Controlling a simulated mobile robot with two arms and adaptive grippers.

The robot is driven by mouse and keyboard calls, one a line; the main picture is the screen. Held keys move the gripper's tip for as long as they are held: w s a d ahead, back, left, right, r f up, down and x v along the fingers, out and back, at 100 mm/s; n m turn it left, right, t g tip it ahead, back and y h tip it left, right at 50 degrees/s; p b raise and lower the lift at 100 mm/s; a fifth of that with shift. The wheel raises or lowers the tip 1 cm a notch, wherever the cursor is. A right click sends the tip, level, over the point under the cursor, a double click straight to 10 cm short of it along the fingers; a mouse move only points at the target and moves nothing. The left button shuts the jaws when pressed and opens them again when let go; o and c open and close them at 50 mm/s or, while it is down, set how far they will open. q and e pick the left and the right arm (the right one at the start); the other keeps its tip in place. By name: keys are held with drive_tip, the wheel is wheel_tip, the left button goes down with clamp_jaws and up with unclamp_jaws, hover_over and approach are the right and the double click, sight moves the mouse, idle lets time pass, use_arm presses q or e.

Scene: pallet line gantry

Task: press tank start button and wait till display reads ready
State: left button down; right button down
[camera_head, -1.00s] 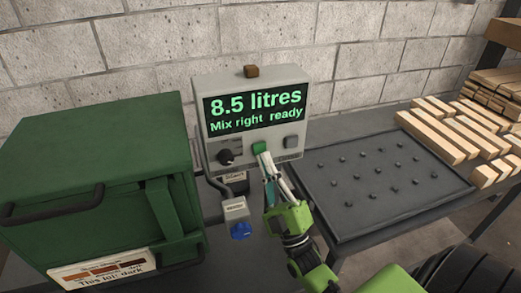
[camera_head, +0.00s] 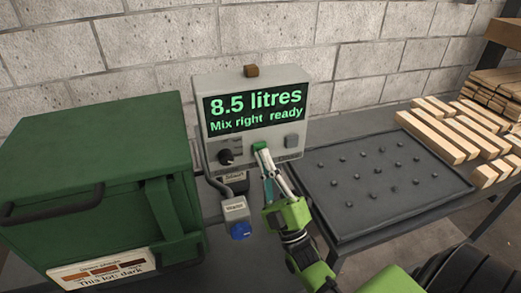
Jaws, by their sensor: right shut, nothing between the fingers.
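The tank control box (camera_head: 250,85) is a light grey case standing against the wall. Its display (camera_head: 255,108) is lit green and reads "8.5 litres, Mix right ready". A green button (camera_head: 259,146) is on the panel under the display, partly hidden by my right gripper. A black knob (camera_head: 226,156) is to its left and a grey square button (camera_head: 291,141) to its right. My right gripper (camera_head: 265,153) is shut and empty, its fingertips at the green button; I cannot tell whether they touch it. My left gripper is not in view.
A green cabinet (camera_head: 95,165) stands at the left with a sign (camera_head: 103,269) reading "This lot: dark". A dark studded tray (camera_head: 385,175) and several wood blocks (camera_head: 440,130) lie at the right.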

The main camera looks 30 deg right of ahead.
drive_tip(key=shift+w+d, duration=0.1)
drive_tip(key=shift+w, duration=0.25)
idle(0.3)
drive_tip(key=shift+s, duration=0.1)
drive_tip(key=shift+s+a, duration=0.25)
drive_tip(key=shift+s, duration=0.55)
drive_tip(key=s+p, duration=0.1)
drive_tip(key=s, duration=0.1)
drive_tip(key=s+a+p, duration=0.1)
drive_tip(key=s, duration=0.2)
idle(0.4)
idle(0.7)
